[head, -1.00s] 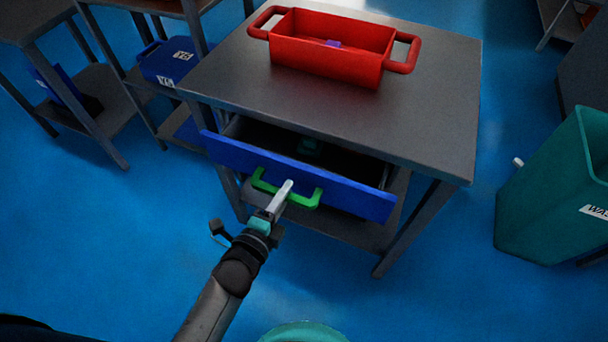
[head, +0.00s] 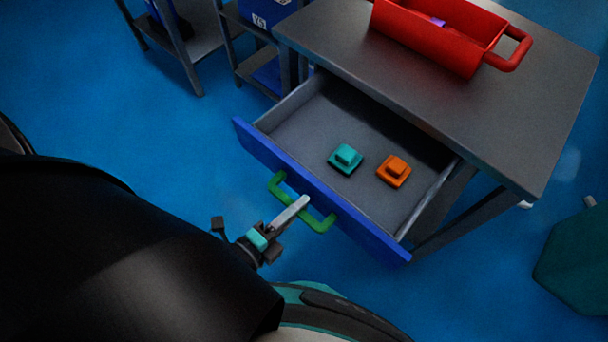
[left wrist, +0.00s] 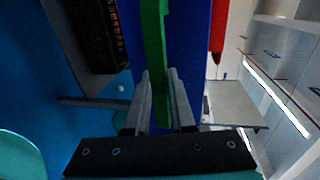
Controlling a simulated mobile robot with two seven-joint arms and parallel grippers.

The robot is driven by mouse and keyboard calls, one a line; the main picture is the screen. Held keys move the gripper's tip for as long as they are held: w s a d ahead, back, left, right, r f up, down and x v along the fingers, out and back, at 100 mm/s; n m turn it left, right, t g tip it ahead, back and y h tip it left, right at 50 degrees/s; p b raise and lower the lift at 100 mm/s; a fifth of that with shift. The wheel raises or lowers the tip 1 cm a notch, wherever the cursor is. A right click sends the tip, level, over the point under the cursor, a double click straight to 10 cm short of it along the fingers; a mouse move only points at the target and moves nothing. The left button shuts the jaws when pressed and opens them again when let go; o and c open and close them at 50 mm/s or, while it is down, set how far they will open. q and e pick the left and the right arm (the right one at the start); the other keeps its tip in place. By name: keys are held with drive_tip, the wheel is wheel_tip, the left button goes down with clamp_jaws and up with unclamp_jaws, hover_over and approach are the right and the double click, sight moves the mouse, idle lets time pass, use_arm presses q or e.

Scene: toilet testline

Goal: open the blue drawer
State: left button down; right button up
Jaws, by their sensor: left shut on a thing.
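The blue drawer (head: 350,212) under the grey table is pulled well out. Its inside is in plain view and holds a teal block (head: 346,158) and an orange block (head: 394,170). A green handle (head: 318,221) sits on its blue front. My left gripper (head: 298,205) is shut on the handle's bar. In the left wrist view the green handle (left wrist: 155,60) runs between the two fingers (left wrist: 160,90), with the blue drawer front (left wrist: 195,50) behind it. My right gripper is not in view.
A red bin (head: 430,35) with handles stands on the grey table top (head: 500,110). Shelves with blue boxes (head: 262,10) stand at the upper left. A teal bin (head: 575,262) is at the right. Blue floor lies free left of the drawer.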

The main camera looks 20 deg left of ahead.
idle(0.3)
use_arm(q)
drive_tip(key=c, duration=0.8)
unclamp_jaws()
drive_tip(key=shift+o, duration=0.2)
drive_tip(key=f+v, duration=0.2)
drive_tip(key=v, duration=1.1)
drive_tip(key=shift+s+f, duration=0.2)
drive_tip(key=shift+s, duration=0.1)
drive_tip(key=shift+a, duration=0.15)
